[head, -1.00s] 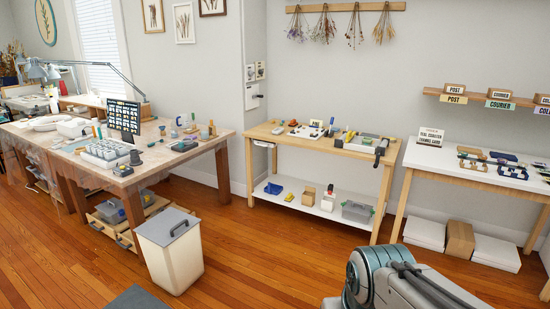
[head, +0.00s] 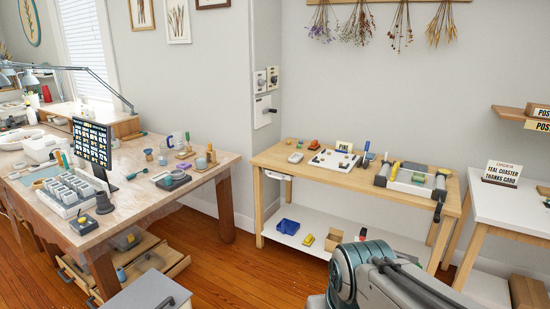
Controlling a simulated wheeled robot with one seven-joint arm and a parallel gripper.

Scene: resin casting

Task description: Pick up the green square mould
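I cannot pick out the green square mould with certainty in the head view. A small dark green block (head: 413,167) shows at the back right of the wooden bench (head: 330,182), by a pale tray with rollers or clamps. It is too small to tell whether it is a mould. My gripper is out of view. Only a grey and teal part of my own arm shows at the bottom right, in front of the bench's lower shelf.
A cluttered work table (head: 150,205) with a white multi-cup tray (head: 72,195) stands at left. A lidded bin (head: 150,290) stands before it. A white table (head: 490,205) with a sign (head: 501,174) is at right. Some wooden floor is clear between the left table and the bench.

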